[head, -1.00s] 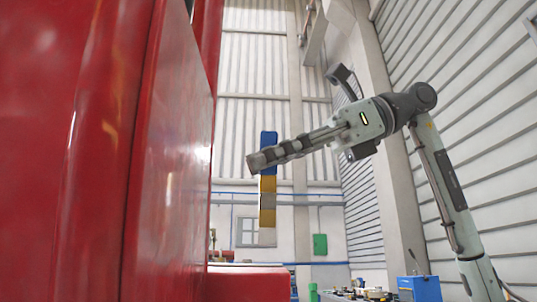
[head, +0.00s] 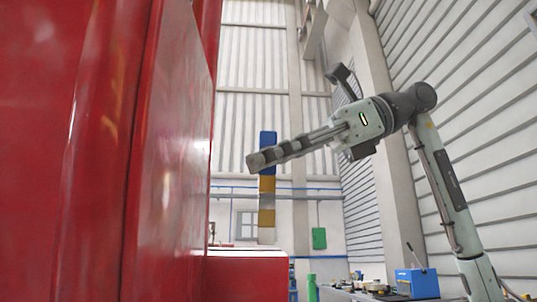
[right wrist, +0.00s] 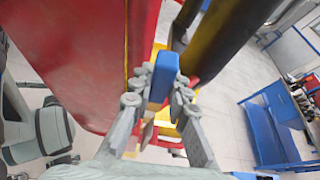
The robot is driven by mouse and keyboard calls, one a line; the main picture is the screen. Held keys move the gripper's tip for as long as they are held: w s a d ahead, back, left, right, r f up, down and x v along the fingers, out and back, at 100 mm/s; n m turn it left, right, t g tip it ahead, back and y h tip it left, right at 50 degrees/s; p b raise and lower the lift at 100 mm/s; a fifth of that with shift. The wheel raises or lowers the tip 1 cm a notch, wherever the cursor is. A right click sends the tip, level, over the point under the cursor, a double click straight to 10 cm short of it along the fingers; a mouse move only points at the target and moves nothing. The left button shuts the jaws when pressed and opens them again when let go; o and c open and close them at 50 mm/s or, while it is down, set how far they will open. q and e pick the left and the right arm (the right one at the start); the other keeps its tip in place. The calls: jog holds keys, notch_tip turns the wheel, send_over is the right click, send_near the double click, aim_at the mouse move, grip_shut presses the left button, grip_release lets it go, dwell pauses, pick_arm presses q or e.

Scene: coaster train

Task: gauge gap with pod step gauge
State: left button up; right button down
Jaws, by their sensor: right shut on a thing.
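In the right wrist view the gauge's blue end (right wrist: 163,76) sits between the fingers (right wrist: 160,95). The large red pod wall (head: 175,150) fills the left of the head view. The gauge hangs to its right, apart from it in the picture. I cannot make out the gap to gauge in the head view. My left gripper is out of view.
A lower red block (head: 247,275) juts out below the gauge. A bench with a blue toolbox (head: 416,282) stands at the lower right. The right wrist view shows a dark column (right wrist: 225,40) close beyond the gauge and a blue workbench (right wrist: 275,125) at right.

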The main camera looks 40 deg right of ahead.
aim_at(268, 193)
dwell(0.7)
jog(key=shift+w+d+f+b, duration=0.15)
jog(key=shift+f+b, duration=0.3)
jog(key=shift+f, duration=0.4)
jog(key=shift+w+d+f+b, duration=0.1)
jog(key=shift+w+f+b, duration=0.1)
jog(key=shift+f+b, duration=0.5)
jog(key=shift+w+d+f+b, duration=0.15)
jog(key=shift+f+b, duration=0.1)
jog(key=shift+f, duration=0.8)
dwell(2.0)
jog(key=shift+a+r+p, duration=0.1)
jog(key=shift+r+p, duration=0.05)
jog(key=shift+p, duration=0.3)
dwell(1.3)
jog(key=shift+f, duration=0.2)
dwell(0.8)
